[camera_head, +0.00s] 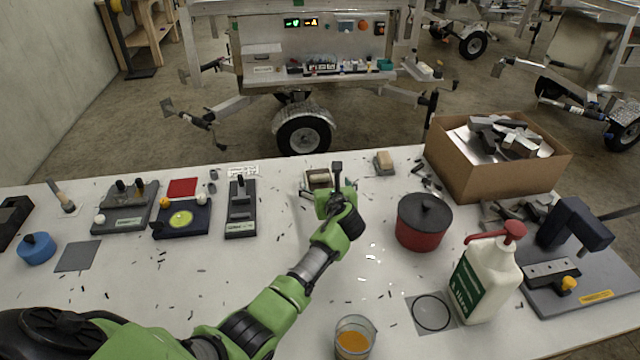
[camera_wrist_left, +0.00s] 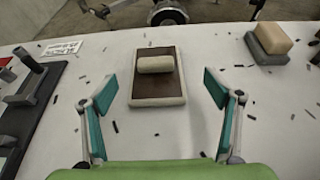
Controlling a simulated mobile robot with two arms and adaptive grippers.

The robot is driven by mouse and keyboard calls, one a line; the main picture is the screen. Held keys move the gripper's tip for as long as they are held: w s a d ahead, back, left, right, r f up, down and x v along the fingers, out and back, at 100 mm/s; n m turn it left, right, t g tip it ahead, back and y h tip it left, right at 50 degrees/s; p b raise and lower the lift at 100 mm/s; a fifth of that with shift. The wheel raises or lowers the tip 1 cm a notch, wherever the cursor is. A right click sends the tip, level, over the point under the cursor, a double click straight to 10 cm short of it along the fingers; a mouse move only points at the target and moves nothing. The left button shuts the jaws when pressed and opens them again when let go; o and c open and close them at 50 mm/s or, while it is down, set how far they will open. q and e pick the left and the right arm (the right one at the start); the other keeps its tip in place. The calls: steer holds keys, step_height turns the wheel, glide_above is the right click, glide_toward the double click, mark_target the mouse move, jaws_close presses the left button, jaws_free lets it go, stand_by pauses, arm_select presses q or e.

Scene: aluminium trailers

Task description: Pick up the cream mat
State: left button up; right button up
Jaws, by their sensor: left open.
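A cream, rounded roll-like piece (camera_wrist_left: 155,64) lies on a flat brown board with a cream edge (camera_wrist_left: 157,101). I cannot tell which of these is the mat. In the head view the cream piece (camera_head: 320,179) shows at the table's far middle, partly hidden by my left gripper (camera_head: 332,186). In the left wrist view my left gripper (camera_wrist_left: 160,90) is open and empty. Its two teal-padded fingers stand apart, one on each side of the board's near part, and the board lies ahead between them. My right gripper is not in view.
A cream block on a grey base (camera_wrist_left: 268,42) stands right of the board. A dark fixture (camera_head: 241,208) stands to the left. A red pot (camera_head: 423,222), cardboard box (camera_head: 485,178), white bottle (camera_head: 486,280) and cup (camera_head: 354,338) stand right and in front. Small dark scraps litter the white table.

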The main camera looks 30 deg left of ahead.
mark_target(321, 181)
arm_select(q)
steer(key=shift+s+a+x, duration=0.15)
steer(key=shift+x, duration=1)
steer(key=shift+s+a+x, duration=0.1)
steer(key=shift+a+x, duration=0.05)
steer(key=shift+x, duration=1)
steer(key=shift+w+a+f+b, duration=0.35)
steer(key=shift+w, duration=0.15)
steer(key=c, duration=1.2)
